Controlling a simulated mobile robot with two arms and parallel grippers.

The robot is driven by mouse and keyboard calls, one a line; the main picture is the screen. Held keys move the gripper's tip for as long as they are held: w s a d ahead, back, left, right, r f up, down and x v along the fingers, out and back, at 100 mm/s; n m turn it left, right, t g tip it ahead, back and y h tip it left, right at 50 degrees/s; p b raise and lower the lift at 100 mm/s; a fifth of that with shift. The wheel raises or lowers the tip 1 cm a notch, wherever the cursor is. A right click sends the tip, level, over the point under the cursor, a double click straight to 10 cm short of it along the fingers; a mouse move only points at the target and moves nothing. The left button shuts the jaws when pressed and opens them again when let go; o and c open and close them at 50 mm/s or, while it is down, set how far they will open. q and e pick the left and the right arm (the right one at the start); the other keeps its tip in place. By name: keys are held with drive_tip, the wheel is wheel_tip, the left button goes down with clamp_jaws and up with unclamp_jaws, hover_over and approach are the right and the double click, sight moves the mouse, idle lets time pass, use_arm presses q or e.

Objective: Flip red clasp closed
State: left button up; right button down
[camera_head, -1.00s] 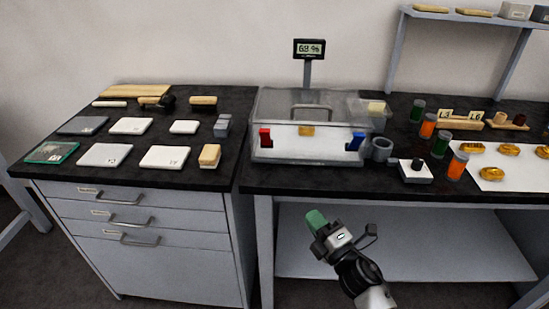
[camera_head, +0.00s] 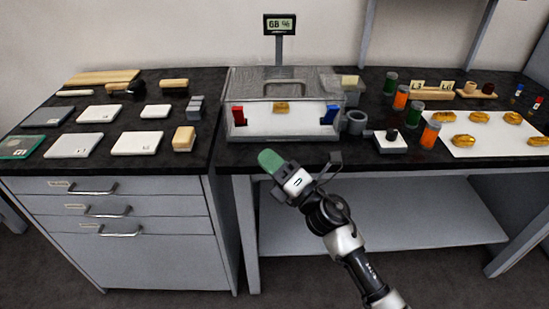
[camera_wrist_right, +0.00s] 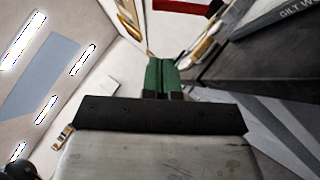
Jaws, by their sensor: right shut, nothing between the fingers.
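The red clasp (camera_head: 239,116) is on the front left of a clear box (camera_head: 285,132) on the dark counter. A blue clasp (camera_head: 331,115) is on the box's front right. Inside the box lies a gold piece (camera_head: 281,107). My right gripper (camera_head: 268,158), with green fingertips, is shut and empty in front of the counter edge, below and right of the red clasp and apart from it. Its green fingers (camera_wrist_right: 161,75) show together in the right wrist view. Whether the red clasp is fully open is too small to tell. My left gripper is not in view.
A humidity display (camera_head: 280,26) stands behind the box. White tiles and brushes lie on the left counter. Open space lies before the drawers (camera_head: 117,205).

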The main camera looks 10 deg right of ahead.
sight(237, 113)
drive_tip(key=w+a+r, duration=0.1)
drive_tip(key=w, duration=0.1)
drive_tip(key=w+a+r, duration=0.1)
drive_tip(key=w+r, duration=0.1)
drive_tip(key=w+a+r+p, duration=0.1)
drive_tip(key=w, duration=0.1)
drive_tip(key=shift+w+a+r, duration=0.2)
drive_tip(key=shift+w+a, duration=0.1)
drive_tip(key=shift+w+r, duration=0.15)
drive_tip(key=shift+w, duration=0.15)
